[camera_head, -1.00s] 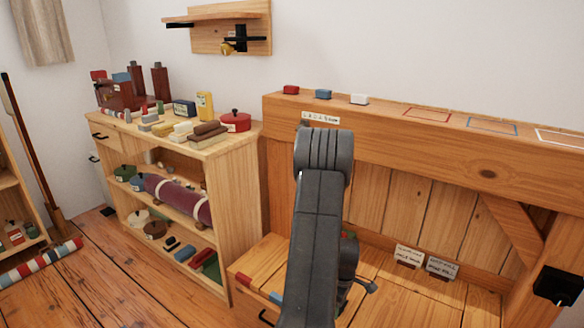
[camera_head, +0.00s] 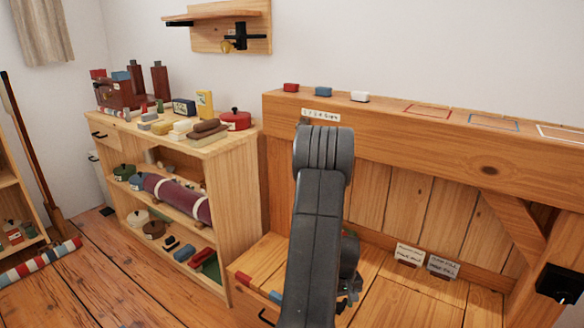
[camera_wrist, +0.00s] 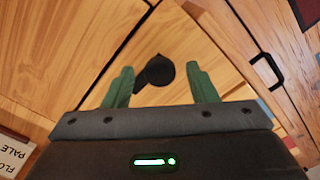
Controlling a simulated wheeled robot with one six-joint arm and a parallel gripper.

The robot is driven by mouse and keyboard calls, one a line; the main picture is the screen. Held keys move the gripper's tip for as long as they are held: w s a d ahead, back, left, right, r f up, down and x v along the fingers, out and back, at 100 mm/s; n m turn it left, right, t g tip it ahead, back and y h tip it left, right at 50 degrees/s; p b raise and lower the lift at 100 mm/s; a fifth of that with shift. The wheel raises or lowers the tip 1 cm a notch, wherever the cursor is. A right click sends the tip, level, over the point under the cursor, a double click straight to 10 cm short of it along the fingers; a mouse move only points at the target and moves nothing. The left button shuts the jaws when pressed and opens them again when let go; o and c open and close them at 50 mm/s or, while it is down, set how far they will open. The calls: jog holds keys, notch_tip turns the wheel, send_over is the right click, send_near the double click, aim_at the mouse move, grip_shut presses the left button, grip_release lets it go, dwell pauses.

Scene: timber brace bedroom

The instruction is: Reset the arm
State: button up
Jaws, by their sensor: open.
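My arm (camera_head: 318,235) stands folded in front of the wooden bench, its grey forearm coming down toward the camera. In the head view my gripper is mostly hidden behind the forearm, with only a dark bit showing at its right. In the wrist view my gripper (camera_wrist: 160,69) shows two green fingers spread apart, with nothing held. A dark round piece with a short stem (camera_wrist: 155,72) shows between and beyond the fingers, over the pale planks. I cannot tell what it is.
The bench seat (camera_head: 385,300) lies under my arm, with two label cards (camera_head: 409,254) at its back. Red, blue and white blocks (camera_head: 324,92) sit on the ledge beside coloured outlines. A cluttered shelf unit (camera_head: 235,190) stands left. A black handle (camera_wrist: 268,70) shows in the wrist view.

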jog(key=m+b, duration=0.1)
jog(key=m, duration=0.3)
jog(key=shift+m, duration=0.4)
